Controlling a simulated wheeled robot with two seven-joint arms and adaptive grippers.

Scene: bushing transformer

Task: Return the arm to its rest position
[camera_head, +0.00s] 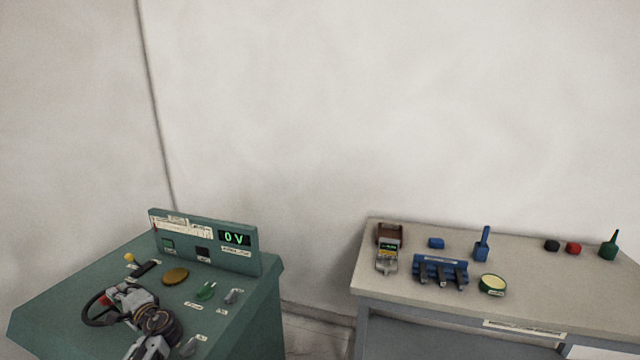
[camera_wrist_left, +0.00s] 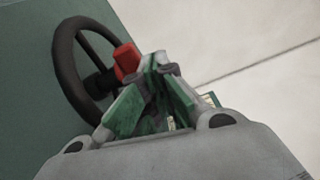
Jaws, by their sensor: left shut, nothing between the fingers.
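My left gripper (camera_head: 122,295) is over the green control console (camera_head: 60,292) in the head view, close to the black handwheel (camera_head: 92,318). In the left wrist view its fingers (camera_wrist_left: 155,62) are shut with nothing held. The handwheel (camera_wrist_left: 62,62) and a red part (camera_wrist_left: 126,60) show just left of and behind the fingertips. I cannot tell whether the fingers touch the red part. My right gripper is in neither view.
A yellow-tipped lever (camera_head: 130,257), a brass disc (camera_head: 175,277) and green knob (camera_head: 206,290) are nearby. A grey table (camera_head: 590,300) with small tools stands right, across a gap.

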